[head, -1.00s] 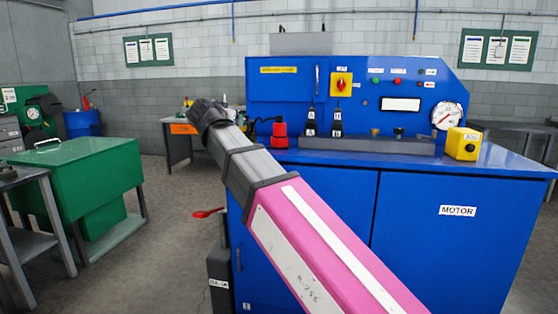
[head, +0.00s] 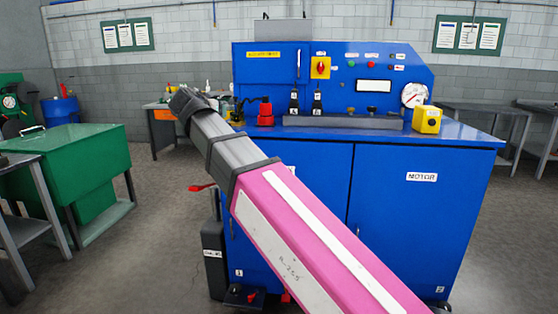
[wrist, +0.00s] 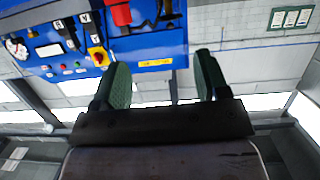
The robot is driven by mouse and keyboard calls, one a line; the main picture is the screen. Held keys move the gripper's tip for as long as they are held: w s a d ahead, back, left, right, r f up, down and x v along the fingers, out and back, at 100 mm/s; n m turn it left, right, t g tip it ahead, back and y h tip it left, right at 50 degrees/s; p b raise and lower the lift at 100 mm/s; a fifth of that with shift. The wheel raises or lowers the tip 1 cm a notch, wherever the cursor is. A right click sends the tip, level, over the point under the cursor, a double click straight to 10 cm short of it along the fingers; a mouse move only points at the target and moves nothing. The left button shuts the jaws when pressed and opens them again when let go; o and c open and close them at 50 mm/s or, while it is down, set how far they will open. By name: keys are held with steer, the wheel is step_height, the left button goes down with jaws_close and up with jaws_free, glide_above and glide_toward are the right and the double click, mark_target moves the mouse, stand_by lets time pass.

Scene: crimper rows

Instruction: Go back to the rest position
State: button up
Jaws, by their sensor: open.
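My gripper shows in the wrist view (wrist: 160,85), with its two green-padded fingers apart and nothing between them. In the head view my pink and grey arm reaches up and to the left, in front of the blue machine (head: 405,230). The arm's dark end (head: 190,103) is left of the machine's panel; the fingers cannot be made out there. The wrist view is upside down and shows the machine's panel (wrist: 110,45) beyond the fingers, at the upper left.
A green cabinet (head: 65,160) stands at the left, beside a grey table (head: 25,232). A yellow box (head: 427,120) and a red device (head: 265,112) stand on the machine's top. A red lever (head: 202,187) sticks out at its left side. Open floor lies between cabinet and machine.

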steer(key=w+d+f+g, duration=0.1)
steer(key=d+f+g, duration=0.2)
steer(key=d+f, duration=0.65)
steer(key=w+d+f+n+g+h, duration=0.15)
steer(key=d+f, duration=0.45)
steer(key=f, duration=0.7)
steer(key=w+d+f+g+y, duration=0.1)
steer(key=d+f+g, duration=0.2)
steer(key=d+f, duration=0.6)
steer(key=s+d+f+g+y, duration=0.1)
steer(key=s+d+f+g, duration=0.1)
steer(key=s+d+f, duration=0.3)
steer(key=s+d+f+g, duration=0.2)
steer(key=s+d+f, duration=0.2)
steer(key=f, duration=0.8)
steer(key=s+d+f+g+y, duration=0.1)
steer(key=s+d+f+g, duration=0.2)
steer(key=s+d+f, duration=0.2)
step_height(320, 180, down, 4)
steer(key=shift+s+d+y, duration=0.35)
steer(key=shift+d, duration=0.85)
